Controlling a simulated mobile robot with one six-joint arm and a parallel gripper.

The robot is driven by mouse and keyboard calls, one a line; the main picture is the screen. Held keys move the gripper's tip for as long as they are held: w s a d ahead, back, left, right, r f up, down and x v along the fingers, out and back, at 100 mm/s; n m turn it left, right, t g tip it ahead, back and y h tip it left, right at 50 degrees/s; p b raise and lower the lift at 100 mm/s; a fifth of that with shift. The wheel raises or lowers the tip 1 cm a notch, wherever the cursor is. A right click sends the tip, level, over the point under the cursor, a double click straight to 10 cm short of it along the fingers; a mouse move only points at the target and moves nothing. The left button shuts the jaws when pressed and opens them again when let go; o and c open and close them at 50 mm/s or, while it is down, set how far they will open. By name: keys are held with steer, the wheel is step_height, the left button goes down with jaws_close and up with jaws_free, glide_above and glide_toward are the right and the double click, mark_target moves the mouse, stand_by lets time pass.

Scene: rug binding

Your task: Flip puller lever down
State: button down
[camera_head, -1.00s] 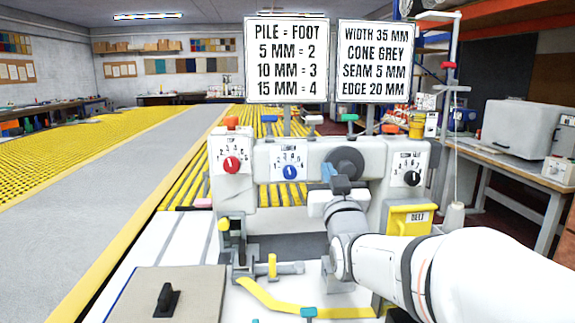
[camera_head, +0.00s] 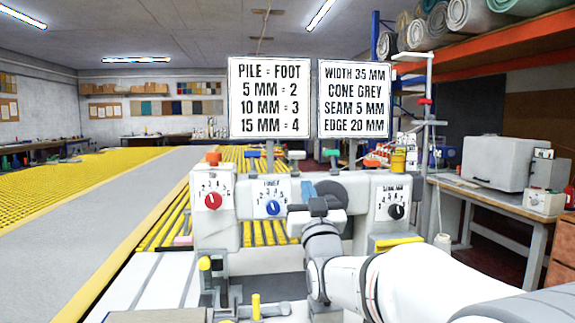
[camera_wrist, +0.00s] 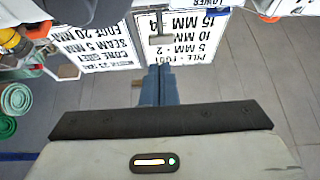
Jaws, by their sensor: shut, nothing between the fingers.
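I cannot read which is the puller lever. My gripper (camera_head: 308,189) is shut and empty in front of the machine's upper face, below the white lever and right of the blue dial (camera_head: 273,208). In the wrist view, the fingers (camera_wrist: 160,84) point toward a grey T-shaped lever (camera_wrist: 160,40), with a gap between.
Two signs (camera_head: 270,97) (camera_head: 354,98) stand behind the levers. A red dial (camera_head: 212,201) and a black dial (camera_head: 396,211) flank the machine's face. A bench with a grey box (camera_head: 495,155) is at the right. A long grey rug (camera_head: 80,225) lies at the left.

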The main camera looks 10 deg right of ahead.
mark_target(299, 157)
steer(key=x, duration=0.9)
steer(key=shift+p, duration=0.3)
steer(key=shift+r, duration=0.1)
